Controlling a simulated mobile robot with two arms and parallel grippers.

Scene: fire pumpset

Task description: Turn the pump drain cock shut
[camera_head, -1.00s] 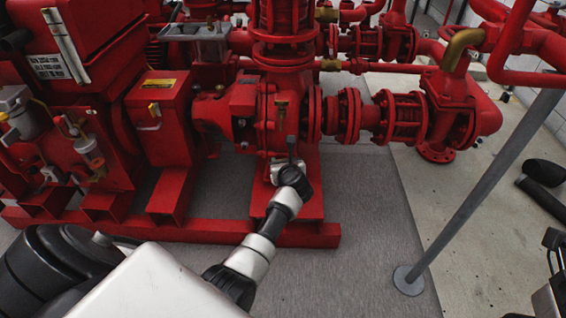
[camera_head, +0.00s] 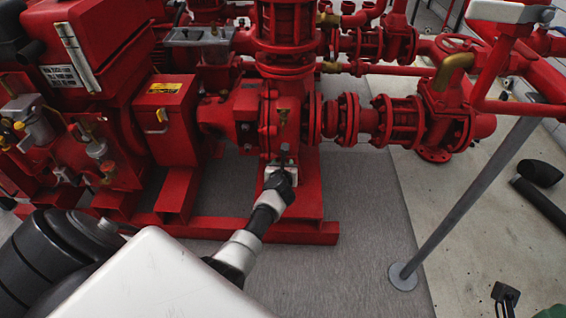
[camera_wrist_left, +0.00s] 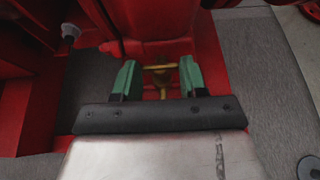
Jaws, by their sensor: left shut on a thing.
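The pump drain cock (camera_wrist_left: 160,70) shows in the left wrist view as a small brass fitting with a crosswise handle, low on the red pump. My left gripper (camera_wrist_left: 160,76) has its two green fingers at either end of that handle and is shut on it. In the head view my left gripper (camera_head: 283,158) is at the foot of the red pump casing (camera_head: 275,120), and the cock is hidden there. A green piece at the lower right edge of the head view may be part of my right gripper (camera_head: 552,312); its jaws cannot be seen.
A red base frame (camera_head: 180,226) runs under the pump. Red flanged pipework (camera_head: 400,122) extends to the right. A grey slanted post (camera_head: 465,195) stands on the floor right of my left arm. Grey floor (camera_head: 350,260) between them is clear.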

